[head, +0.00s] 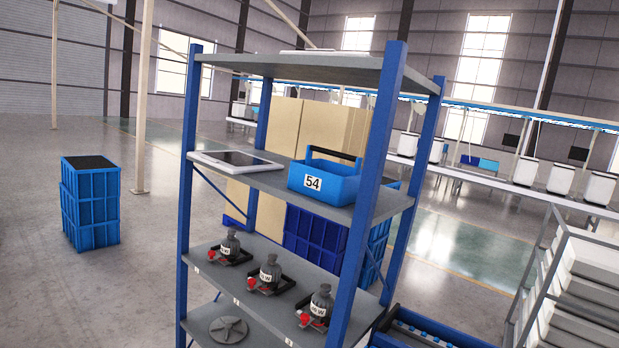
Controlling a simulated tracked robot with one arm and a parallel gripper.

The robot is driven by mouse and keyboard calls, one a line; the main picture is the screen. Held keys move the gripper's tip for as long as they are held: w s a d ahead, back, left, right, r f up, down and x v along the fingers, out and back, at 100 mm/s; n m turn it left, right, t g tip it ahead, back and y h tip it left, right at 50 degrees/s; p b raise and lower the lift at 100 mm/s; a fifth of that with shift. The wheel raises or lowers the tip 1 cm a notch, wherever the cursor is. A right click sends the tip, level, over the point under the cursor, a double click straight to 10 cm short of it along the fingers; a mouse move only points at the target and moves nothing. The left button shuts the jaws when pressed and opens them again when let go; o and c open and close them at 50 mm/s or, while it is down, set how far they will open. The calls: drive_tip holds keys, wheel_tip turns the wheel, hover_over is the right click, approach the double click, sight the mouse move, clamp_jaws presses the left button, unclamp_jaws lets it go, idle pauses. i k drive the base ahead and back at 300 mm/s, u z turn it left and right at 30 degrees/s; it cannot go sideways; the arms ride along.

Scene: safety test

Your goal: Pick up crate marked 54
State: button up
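The crate marked 54 (341,184) is a small blue open box with a dark carrying handle across its top. A white label with 54 is on its front. It sits upright on the second shelf from the top of a grey and blue shelving unit (262,183), towards the right end of that shelf. The rack's front right post stands just right of the crate. My gripper is not visible in the head view.
A white tablet (236,161) lies left on the crate's shelf. Stacked blue crates (90,203) stand at left, and a wire rack of white boxes (570,290) at right. The floor at left is largely clear.

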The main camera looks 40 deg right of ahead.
sight(335, 184)
drive_tip(key=z, duration=0.05)
drive_tip(key=i, duration=3.85)
drive_tip(key=z, duration=3.8)
